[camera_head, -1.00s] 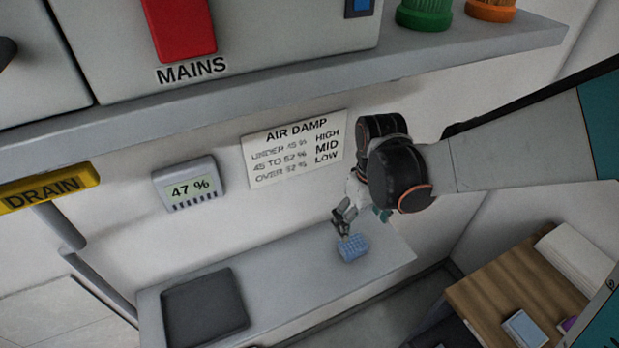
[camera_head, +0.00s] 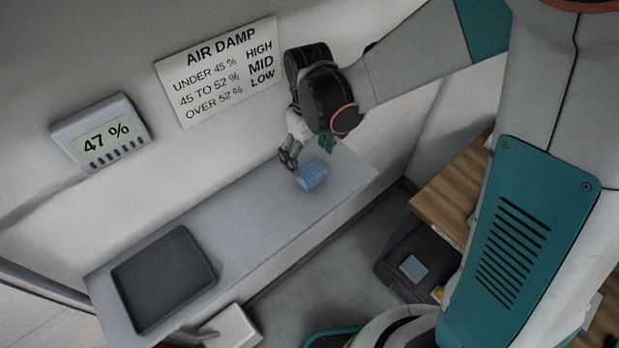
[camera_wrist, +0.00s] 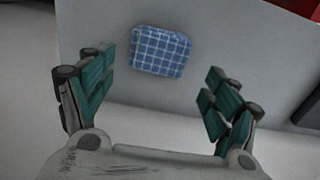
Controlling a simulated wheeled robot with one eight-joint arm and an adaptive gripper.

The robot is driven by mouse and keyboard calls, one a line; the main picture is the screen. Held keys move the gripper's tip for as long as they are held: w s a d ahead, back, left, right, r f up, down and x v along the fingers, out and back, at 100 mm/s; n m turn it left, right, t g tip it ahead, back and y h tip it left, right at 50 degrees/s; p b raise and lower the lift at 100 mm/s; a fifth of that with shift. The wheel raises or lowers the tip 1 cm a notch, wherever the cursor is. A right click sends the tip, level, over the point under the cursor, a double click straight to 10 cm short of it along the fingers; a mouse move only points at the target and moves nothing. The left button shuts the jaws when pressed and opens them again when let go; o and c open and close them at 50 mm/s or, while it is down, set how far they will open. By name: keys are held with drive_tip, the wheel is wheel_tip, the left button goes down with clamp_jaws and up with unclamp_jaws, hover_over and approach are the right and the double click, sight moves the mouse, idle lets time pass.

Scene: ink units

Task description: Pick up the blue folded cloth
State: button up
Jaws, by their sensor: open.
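The blue folded cloth (camera_head: 312,175) lies on the light grey shelf (camera_head: 235,215) near its right end. In the wrist view the cloth (camera_wrist: 160,52) shows a white check pattern and sits beyond the fingertips, between them and a little left of centre. My gripper (camera_wrist: 158,82) is open, with its teal-padded fingers spread wide and nothing between them. In the head view my gripper (camera_head: 290,158) is just left of and slightly above the cloth. I cannot tell the exact gap between them.
A dark tray (camera_head: 163,280) lies on the shelf's left part. A meter reading 47 % (camera_head: 100,133) and an AIR DAMP sign (camera_head: 218,70) are on the wall behind. A wooden surface (camera_head: 445,190) stands at the right. The shelf between tray and cloth is clear.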

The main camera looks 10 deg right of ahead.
sight(310, 169)
drive_tip(key=f+b, duration=0.1)
drive_tip(key=f, duration=0.2)
drive_tip(key=f+b, duration=0.2)
drive_tip(key=f, duration=0.1)
drive_tip(key=shift+s+d, duration=0.2)
drive_tip(key=shift+r, duration=0.1)
drive_tip(key=c, duration=1.1)
